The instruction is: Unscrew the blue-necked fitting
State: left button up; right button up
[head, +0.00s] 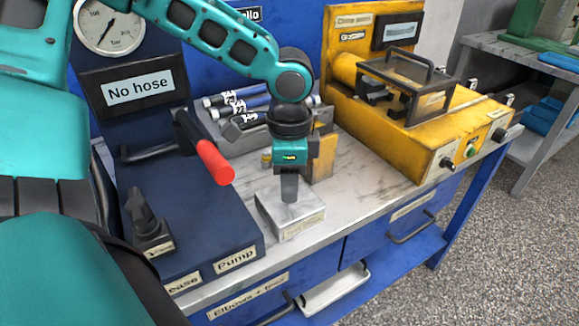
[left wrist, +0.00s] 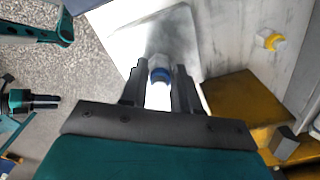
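The blue-necked fitting (left wrist: 159,74) shows in the left wrist view as a pale metal piece with a blue ring, at a silver block (left wrist: 172,32). My left gripper (left wrist: 160,82) has one dark finger on each side of it, close against it, and appears shut on it. In the head view the left gripper (head: 289,190) points straight down onto the top of the silver block (head: 292,219) and hides the fitting.
A yellow-necked fitting (left wrist: 270,40) stands on the bench nearby. A yellow block (head: 322,155) is just behind the gripper. The blue pump unit (head: 205,225) with a red-handled lever (head: 214,160) is at left, a yellow machine (head: 400,120) at right. Bare bench (head: 362,190) lies between block and machine.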

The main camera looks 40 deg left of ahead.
pick_arm(q)
jog(key=c, duration=0.4)
jog(key=n, duration=0.5)
jog(key=shift+n, duration=0.4)
jog(key=shift+n, duration=0.6)
jog(key=n, duration=0.4)
jog(key=shift+r, duration=0.15)
